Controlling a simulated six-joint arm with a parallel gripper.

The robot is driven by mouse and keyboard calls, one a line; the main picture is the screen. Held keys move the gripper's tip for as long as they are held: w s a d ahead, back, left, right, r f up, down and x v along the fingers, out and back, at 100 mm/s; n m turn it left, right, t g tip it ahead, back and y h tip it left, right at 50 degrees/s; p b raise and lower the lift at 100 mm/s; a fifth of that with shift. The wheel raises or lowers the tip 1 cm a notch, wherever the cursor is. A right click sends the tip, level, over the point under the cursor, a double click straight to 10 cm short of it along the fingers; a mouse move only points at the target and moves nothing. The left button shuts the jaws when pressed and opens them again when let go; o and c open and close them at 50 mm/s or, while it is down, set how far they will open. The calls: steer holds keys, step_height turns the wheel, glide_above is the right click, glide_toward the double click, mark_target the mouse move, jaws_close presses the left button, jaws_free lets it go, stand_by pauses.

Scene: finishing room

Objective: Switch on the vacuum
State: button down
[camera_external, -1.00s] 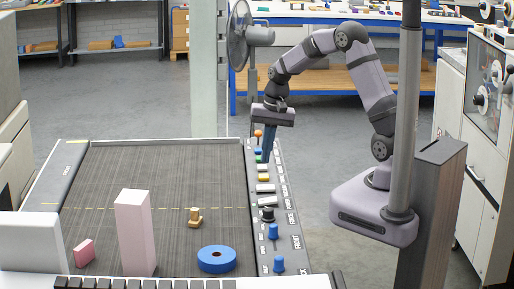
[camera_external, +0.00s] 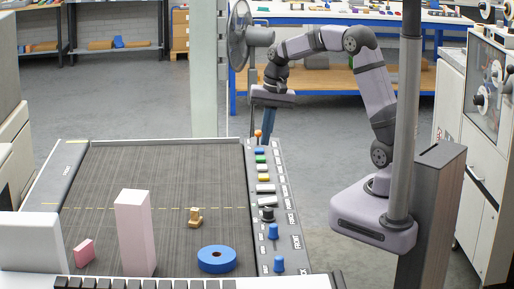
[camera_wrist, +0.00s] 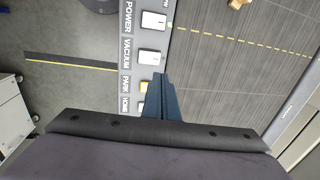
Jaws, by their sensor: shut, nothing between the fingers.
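The vacuum switch (camera_wrist: 150,57) is a white rocker beside the printed word VACUUM in the wrist view. In the external view it is the white rocker (camera_external: 266,189) just nearer than the yellow button, on the grey control strip (camera_external: 290,220) along the table's right edge. I cannot tell whether it is on or off. My gripper (camera_external: 267,142) is shut and empty, its blue fingers pointing down above the far end of the strip, apart from the switch. In the wrist view my fingertips (camera_wrist: 160,76) appear just below the vacuum switch.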

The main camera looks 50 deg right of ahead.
steer(key=w+a+f+n+b, duration=0.1)
steer(key=w+a+f+b, duration=0.2)
steer(key=f+b, duration=0.1)
steer(key=shift+m+g+h, duration=0.5)
steer(key=shift+g+h, duration=0.1)
steer(key=r, duration=0.1)
steer(key=s+d+r, duration=0.1)
steer(key=d+r, duration=0.1)
steer(key=r, duration=0.1)
steer(key=shift+s+r, duration=0.1)
steer(key=shift+s, duration=0.15)
steer(key=shift+s+d, duration=0.1)
steer(key=shift+d, duration=0.05)
steer(key=shift+s+d+r, duration=0.3)
steer(key=shift+s+d, duration=0.1)
steer(key=shift+s, duration=0.05)
